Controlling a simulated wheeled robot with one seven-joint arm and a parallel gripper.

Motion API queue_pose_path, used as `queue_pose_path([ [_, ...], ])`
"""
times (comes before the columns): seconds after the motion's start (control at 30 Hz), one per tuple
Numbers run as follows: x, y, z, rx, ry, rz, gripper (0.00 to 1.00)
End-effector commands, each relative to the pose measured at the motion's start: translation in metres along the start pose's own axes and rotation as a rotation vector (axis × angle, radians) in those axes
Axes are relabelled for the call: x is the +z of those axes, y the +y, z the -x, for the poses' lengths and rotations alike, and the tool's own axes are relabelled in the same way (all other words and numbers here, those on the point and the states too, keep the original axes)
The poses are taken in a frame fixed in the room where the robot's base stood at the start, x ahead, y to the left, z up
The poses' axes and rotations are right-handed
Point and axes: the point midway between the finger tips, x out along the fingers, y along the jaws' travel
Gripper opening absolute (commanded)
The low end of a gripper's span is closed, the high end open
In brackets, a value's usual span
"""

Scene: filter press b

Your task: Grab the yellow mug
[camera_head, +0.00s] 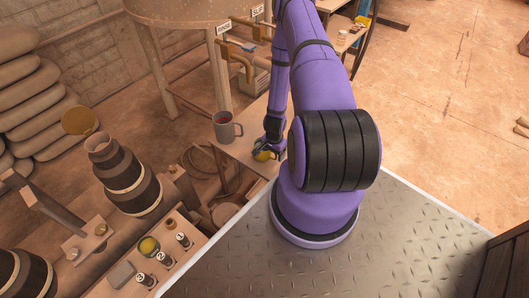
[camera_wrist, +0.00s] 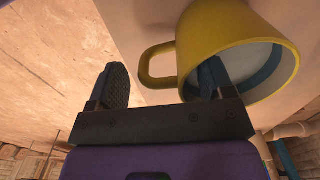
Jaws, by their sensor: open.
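The yellow mug (camera_wrist: 215,32) fills the upper right of the wrist view, with its open mouth facing the lower right and its handle (camera_wrist: 147,66) pointing left. My gripper (camera_wrist: 163,66) is open, with its fingers apart. The handle and near wall of the mug lie between the fingers. The right finger overlaps the mug's mouth and appears to reach inside it; contact cannot be told. In the head view, the yellow mug (camera_head: 262,156) shows only as a small patch on the bench, mostly hidden by my gripper (camera_head: 268,152).
A grey mug (camera_head: 226,127) with a reddish inside stands on the bench just left of my gripper. Pipes with brass taps (camera_head: 240,62) stand behind. A panel with knobs (camera_head: 150,247) is at the lower left. The floor at right is mostly open.

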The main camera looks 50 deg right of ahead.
Motion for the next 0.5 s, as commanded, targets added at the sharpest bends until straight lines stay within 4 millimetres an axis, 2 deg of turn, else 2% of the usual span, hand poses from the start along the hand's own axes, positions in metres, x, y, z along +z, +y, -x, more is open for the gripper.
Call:
queue_pose_path([
  [0.17, 0.001, 0.000, -0.016, 0.000, -0.001, 0.000, 0.75],
  [0.43, 0.001, 0.000, -0.017, 0.000, 0.000, 0.000, 0.75],
  [0.5, 0.001, 0.000, -0.017, 0.000, 0.000, 0.000, 0.58],
])
